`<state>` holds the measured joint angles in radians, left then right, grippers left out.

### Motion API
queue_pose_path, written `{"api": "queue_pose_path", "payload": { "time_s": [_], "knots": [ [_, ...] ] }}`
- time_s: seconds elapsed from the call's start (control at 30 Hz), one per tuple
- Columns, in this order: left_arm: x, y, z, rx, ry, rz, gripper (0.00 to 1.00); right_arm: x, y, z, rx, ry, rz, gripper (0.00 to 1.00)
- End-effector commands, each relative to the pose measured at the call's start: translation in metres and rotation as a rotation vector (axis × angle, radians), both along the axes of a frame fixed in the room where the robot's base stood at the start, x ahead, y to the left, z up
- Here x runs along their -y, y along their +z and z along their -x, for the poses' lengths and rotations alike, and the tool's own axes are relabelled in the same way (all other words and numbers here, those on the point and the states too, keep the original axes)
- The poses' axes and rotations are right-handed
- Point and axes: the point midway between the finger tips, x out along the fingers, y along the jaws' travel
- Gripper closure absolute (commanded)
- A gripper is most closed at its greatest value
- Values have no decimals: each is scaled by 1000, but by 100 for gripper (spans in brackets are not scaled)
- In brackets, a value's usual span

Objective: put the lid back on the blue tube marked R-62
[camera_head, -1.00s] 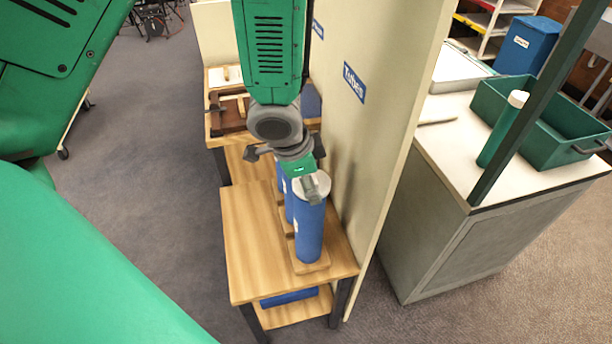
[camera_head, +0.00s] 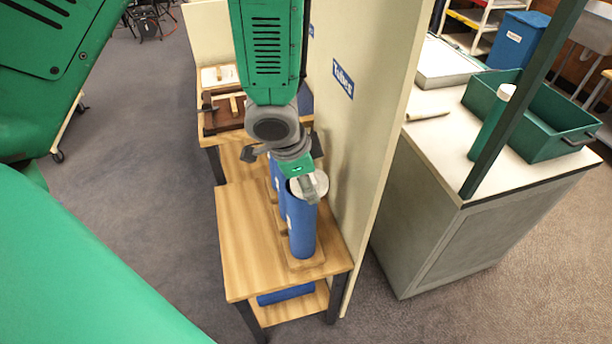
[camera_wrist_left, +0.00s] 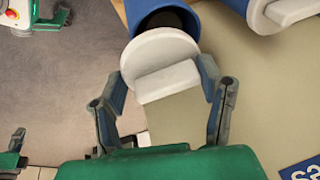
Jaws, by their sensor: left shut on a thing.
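My left gripper (camera_head: 307,183) is above the front blue tube (camera_head: 302,232), which stands upright on a wooden base. In the left wrist view my left gripper (camera_wrist_left: 163,80) is shut on the raised grip of a round white lid (camera_wrist_left: 160,50). The lid also shows in the head view (camera_head: 321,181), at the tube's top. In the wrist view the dark open mouth of a blue tube (camera_wrist_left: 166,18) shows beyond the lid, which overlaps its edge and is not seated. The marking R-62 is not readable.
More blue tubes (camera_head: 275,178) stand behind on the wooden table (camera_head: 245,250); one with a white lid (camera_wrist_left: 290,10) is close by in the wrist view. A cream divider (camera_head: 355,130) with a "Tubes" sign (camera_head: 343,78) rises just right. A blue tube (camera_head: 286,294) lies on the lower shelf.

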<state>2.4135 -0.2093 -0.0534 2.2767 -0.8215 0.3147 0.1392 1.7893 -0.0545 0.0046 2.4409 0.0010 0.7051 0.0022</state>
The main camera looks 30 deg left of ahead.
Motion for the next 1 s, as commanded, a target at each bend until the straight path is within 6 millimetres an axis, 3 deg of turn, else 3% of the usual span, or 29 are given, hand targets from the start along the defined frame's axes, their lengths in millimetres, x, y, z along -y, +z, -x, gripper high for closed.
{"api": "queue_pose_path", "payload": {
  "time_s": [0.33,0.97,1.0],
  "knots": [
    [-11,-3,0,-1,3,7,75,0,1,0,0,0,0,100],
    [-13,-3,0,0,1,3,75,0,2,0,0,0,0,100],
    [-13,-3,0,0,1,3,29,0,2,0,0,0,0,100]
  ]
}}
